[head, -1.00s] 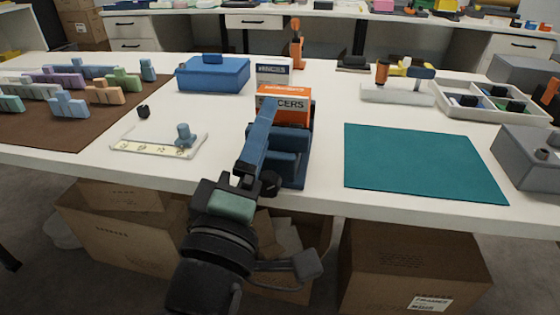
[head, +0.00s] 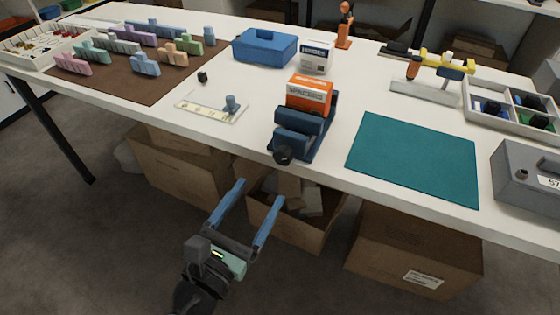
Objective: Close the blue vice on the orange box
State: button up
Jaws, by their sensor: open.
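The blue vice (head: 296,142) stands near the front edge of the white table, with a dark round knob (head: 283,155) at its near end. The orange box (head: 309,94) sits upright in the vice toward its far end. From this angle I cannot tell whether the near jaw touches the box. My gripper (head: 256,203) is open and empty, with two blue fingers apart. It is in front of the table, nearer to me than the vice and lower left of it in the picture, touching nothing.
A teal mat (head: 415,158) lies right of the vice and a grey metal box (head: 525,175) stands beyond it. A small tray with a blue peg (head: 212,107) is to the left. Cartons (head: 410,245) are under the table.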

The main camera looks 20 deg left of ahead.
aim_at(281, 159)
jog(key=w+b, duration=0.1)
jog(key=w, duration=0.8)
jog(key=shift+d, duration=0.2)
grip_shut()
